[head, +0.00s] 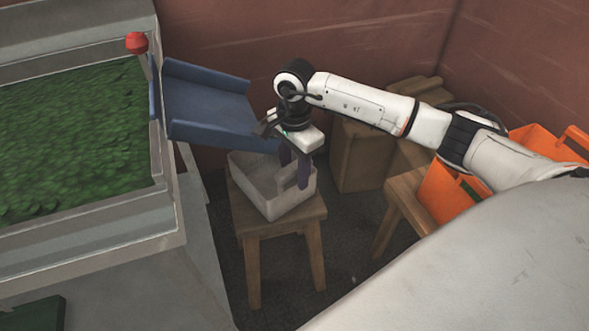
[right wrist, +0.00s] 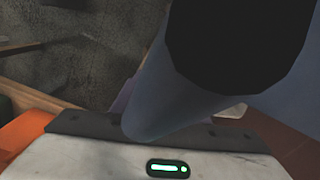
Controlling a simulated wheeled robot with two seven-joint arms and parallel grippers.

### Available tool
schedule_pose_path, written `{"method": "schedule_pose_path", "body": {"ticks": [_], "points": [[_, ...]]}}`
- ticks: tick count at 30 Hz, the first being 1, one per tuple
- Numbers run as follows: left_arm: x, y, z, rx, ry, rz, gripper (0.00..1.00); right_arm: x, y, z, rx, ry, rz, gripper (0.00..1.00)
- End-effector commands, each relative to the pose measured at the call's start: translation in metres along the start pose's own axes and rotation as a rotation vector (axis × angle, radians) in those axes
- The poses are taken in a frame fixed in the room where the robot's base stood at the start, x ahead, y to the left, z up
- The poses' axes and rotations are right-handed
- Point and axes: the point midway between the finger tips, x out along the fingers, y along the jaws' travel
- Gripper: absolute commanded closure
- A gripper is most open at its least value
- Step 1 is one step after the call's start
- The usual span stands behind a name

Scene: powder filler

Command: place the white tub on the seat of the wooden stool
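The white tub (head: 256,188) is an open box standing on the seat of the wooden stool (head: 241,213), upright as far as I can see. It covers most of the seat. My right gripper (head: 296,172) points down over the tub's right part. Its two dark fingers show apart, with the tips down at the tub, partly over its inside and rim. Whether they touch the tub is hard to tell. In the right wrist view a large blue-grey shape with a black end fills the upper right, and the tub is not clearly seen. My left gripper is not in view.
A blue chute (head: 209,108) slopes beside the tub, from a grey machine (head: 160,262) holding green material. An orange crate (head: 441,196) rests on another wooden stand (head: 404,187) at right. Dark floor shows between the stools.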

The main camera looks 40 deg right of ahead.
Motion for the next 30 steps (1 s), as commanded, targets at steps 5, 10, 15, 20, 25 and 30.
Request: {"method": "schedule_pose_path", "body": {"ticks": [5, 10, 15, 20, 25, 30], "points": [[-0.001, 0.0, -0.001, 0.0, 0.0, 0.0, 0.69, -0.002, 0.0, 0.0, 0.0, 0.0, 0.0, 0.6], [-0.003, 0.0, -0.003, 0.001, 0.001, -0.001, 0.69, -0.021, -0.001, 0.0, 0.0, -0.001, -0.005, 0.6], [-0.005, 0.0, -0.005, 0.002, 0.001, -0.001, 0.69, -0.058, -0.002, -0.001, -0.001, 0.001, -0.007, 0.6], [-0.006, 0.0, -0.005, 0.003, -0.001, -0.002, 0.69, -0.091, -0.001, 0.0, 0.0, 0.0, -0.005, 0.6], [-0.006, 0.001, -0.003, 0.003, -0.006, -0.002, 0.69, -0.114, -0.001, 0.0, -0.001, 0.0, -0.002, 0.6], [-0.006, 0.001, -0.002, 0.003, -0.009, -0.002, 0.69, -0.122, 0.0, 0.0, 0.0, 0.0, 0.0, 0.6]]}}
